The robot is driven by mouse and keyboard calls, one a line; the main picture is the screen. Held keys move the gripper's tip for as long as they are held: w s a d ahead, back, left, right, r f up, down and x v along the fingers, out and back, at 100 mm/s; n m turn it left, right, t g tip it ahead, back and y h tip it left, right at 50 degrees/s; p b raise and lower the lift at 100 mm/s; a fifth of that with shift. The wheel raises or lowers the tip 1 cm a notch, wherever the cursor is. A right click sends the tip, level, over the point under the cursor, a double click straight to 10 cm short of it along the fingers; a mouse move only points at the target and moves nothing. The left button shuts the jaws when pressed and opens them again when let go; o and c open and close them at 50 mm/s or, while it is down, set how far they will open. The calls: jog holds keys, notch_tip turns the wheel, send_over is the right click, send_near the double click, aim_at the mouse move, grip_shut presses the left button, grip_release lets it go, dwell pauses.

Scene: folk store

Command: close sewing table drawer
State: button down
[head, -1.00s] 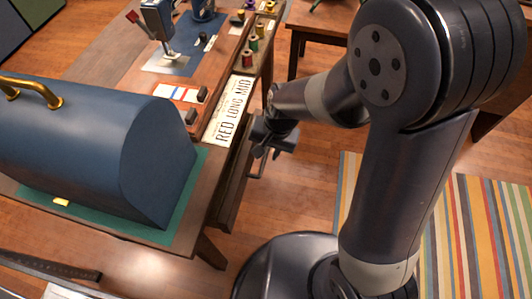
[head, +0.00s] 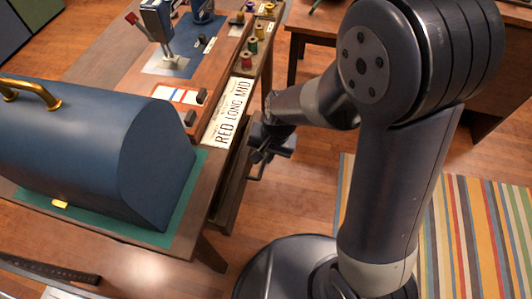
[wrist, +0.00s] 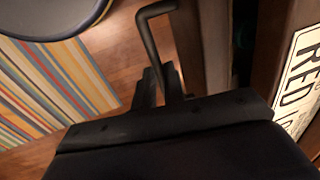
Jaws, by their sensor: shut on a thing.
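The sewing table (head: 228,172) has its drawer (head: 236,187) on the right side, pulled out a little, with a dark gap between drawer front and table edge. In the wrist view the brown drawer front (wrist: 212,50) stands right of a dark bar handle (wrist: 150,35). The handle also shows below my gripper in the head view (head: 256,178). My gripper (head: 262,154) is at the drawer front; in the wrist view its fingers (wrist: 162,85) are shut around one leg of the handle. My gripper hides part of the drawer front.
A striped rug (head: 470,220) lies on the floor at right. A wooden table (head: 325,22) stands behind.

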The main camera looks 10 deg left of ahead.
aim_at(249, 151)
jog(key=shift+w+a+p, duration=0.2)
jog(key=shift+a+p, duration=0.35)
jog(key=shift+a, duration=1.8)
jog(key=c, duration=1.5)
grip_release()
jog(key=shift+r, duration=0.1)
jog(key=r, duration=0.3)
jog(key=d+r+p, duration=0.1)
jog(key=r, duration=0.3)
jog(key=d+r+p, duration=0.1)
jog(key=r, duration=0.2)
jog(key=shift+s+d+r, duration=0.1)
jog(key=shift+r, duration=0.1)
